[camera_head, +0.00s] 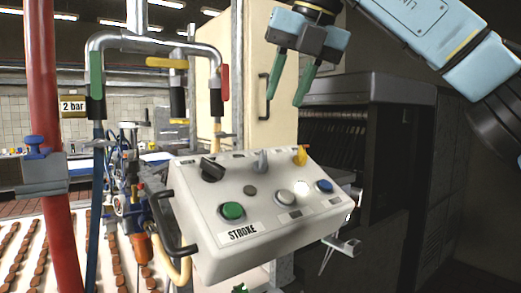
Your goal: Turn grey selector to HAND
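The grey selector (261,162) is a small upright knob in the back row of a white control box (205,240) in the middle of the view. It stands between a black selector (212,168) and a yellow selector (301,154). Any lettering around the grey selector is too small to read, so its setting cannot be told. My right gripper (285,100) hangs above the box, with two green fingers apart and nothing between them. Its fingertips are above and slightly right of the grey selector, not touching it. My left gripper cannot be made out.
The box front has a green button (232,211) over a STROKE label, a pale button (285,198) and a blue button (323,186). A black handle (172,228) edges its left side. Pipes with coloured valve levers (170,62) and a red post (46,110) stand left.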

